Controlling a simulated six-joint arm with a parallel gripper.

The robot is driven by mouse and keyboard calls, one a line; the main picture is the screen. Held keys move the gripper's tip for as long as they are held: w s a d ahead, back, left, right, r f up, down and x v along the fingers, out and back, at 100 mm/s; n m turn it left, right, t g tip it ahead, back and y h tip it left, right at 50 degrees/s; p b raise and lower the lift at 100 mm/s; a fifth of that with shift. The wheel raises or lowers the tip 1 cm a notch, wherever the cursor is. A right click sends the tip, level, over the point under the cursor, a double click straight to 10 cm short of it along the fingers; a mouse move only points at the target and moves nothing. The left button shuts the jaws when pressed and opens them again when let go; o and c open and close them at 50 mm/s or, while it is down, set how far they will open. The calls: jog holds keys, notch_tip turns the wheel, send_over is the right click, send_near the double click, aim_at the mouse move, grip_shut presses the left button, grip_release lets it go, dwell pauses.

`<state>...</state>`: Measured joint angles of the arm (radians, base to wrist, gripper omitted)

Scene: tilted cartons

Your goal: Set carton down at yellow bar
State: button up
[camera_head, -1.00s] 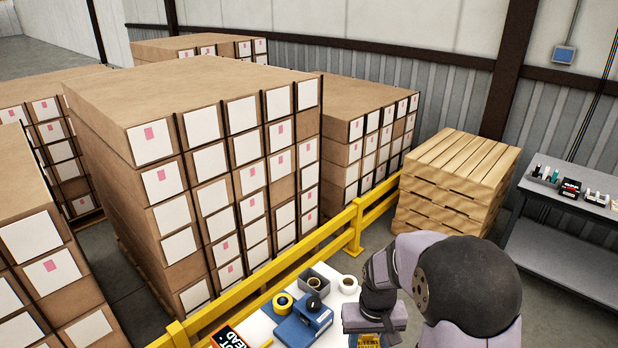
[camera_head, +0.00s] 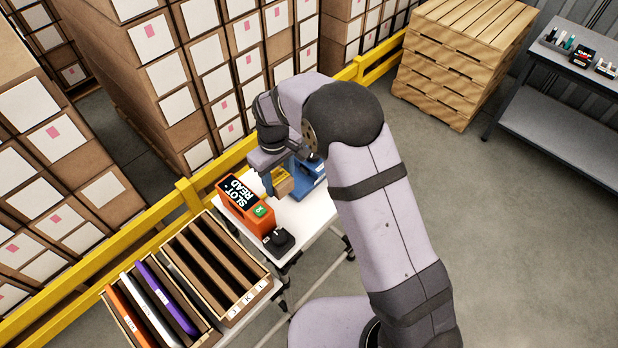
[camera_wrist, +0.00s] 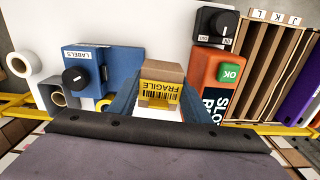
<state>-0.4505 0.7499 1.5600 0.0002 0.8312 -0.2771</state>
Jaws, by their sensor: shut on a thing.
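A small brown carton (camera_wrist: 172,74) with a yellow FRAGILE label and barcode is between the blue fingers of my gripper (camera_wrist: 160,92) in the wrist view. The fingers are shut on its sides. It looks roughly level, above the white tabletop; whether it touches cannot be told. In the head view the carton (camera_head: 286,186) shows partly below my gripper (camera_head: 279,184), between the orange slot reader (camera_head: 245,203) and the blue label unit (camera_head: 308,176). A yellow rail (camera_head: 196,190) runs behind the table. No other yellow bar shows clearly; the wrist hides part of the tabletop.
A black knob box (camera_head: 279,241) stands by the reader. A slotted rack (camera_head: 236,318) with several coloured folders is at the front left. Tape rolls (camera_wrist: 18,66) lie beyond the label unit. Stacked pallets (camera_head: 455,75) and a grey bench (camera_head: 560,100) stand at the right.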

aim_at(276, 204)
jog(key=shift+a+f+n, duration=0.15)
jog(key=shift+a+n, duration=0.15)
jog(key=shift+a, duration=0.65)
jog(key=shift+f, duration=0.1)
jog(key=shift+f+b, duration=2.6)
jog(key=shift+f, duration=0.7)
jog(key=shift+f+b, duration=0.35)
jog(key=shift+f, duration=0.25)
jog(key=o, duration=1)
jog(key=shift+o, duration=0.2)
jog(key=shift+r, duration=0.1)
